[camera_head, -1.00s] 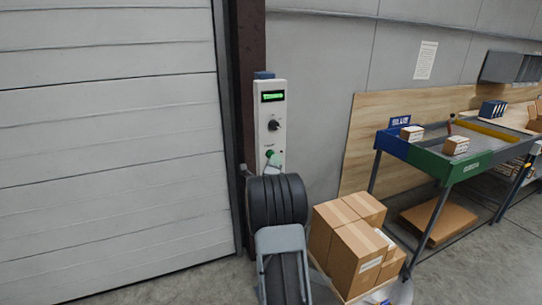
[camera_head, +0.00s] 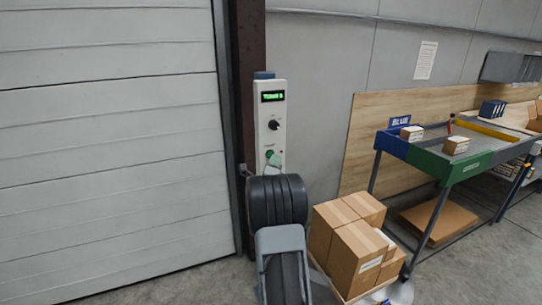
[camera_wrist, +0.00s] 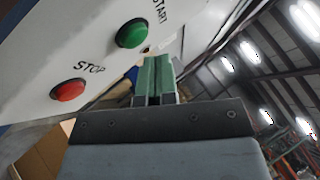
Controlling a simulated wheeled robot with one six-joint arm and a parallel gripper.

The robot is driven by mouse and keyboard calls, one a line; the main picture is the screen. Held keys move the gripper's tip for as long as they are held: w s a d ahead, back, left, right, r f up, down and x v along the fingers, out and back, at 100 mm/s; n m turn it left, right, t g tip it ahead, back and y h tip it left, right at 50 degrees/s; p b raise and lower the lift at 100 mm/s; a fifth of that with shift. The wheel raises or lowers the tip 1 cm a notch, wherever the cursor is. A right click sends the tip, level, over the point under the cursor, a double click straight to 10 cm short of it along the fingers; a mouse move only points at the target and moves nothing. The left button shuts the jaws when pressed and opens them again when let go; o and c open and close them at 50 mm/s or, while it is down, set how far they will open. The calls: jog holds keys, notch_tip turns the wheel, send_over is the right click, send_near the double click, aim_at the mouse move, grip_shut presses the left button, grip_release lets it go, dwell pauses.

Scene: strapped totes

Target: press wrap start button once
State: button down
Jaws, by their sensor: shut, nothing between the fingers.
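The grey-white control panel (camera_head: 266,105) stands on the dark post, with a lit green display (camera_head: 272,96) and a black knob (camera_head: 273,125). The fingertips are close to the panel, below and right of the START button in the wrist view, with the button's face uncovered. My arm hides the panel's lower end.
Stacked cartons (camera_head: 355,245) stand on a low platform just right of my arm. A sorting table (camera_head: 440,160) with small boxes is further right. A large ribbed door (camera_head: 110,140) fills the left. Grey floor is open at the lower right.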

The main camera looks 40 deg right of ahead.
jog(key=shift+w+d+f+b, duration=0.1)
jog(key=shift+w+b, duration=0.15)
jog(key=shift+b, duration=0.4)
jog(key=shift+w+d+b, duration=0.2)
jog(key=shift+w+b, duration=0.3)
jog(key=shift+b, duration=0.2)
dwell(0.8)
jog(key=shift+s, duration=0.1)
dwell(0.3)
jog(key=shift+s+a+b, duration=0.3)
jog(key=shift+s+b, duration=0.35)
jog(key=shift+b, duration=0.35)
jog(key=shift+s+a+b, duration=0.3)
jog(key=shift+s+b, duration=0.35)
jog(key=shift+s, duration=0.1)
jog(key=shift+s+a+b, duration=0.35)
jog(key=shift+s+b, duration=0.3)
jog(key=shift+s, duration=0.15)
jog(key=shift+s+a+b, duration=0.3)
jog(key=shift+s+b, duration=0.35)
jog(key=shift+s, duration=0.1)
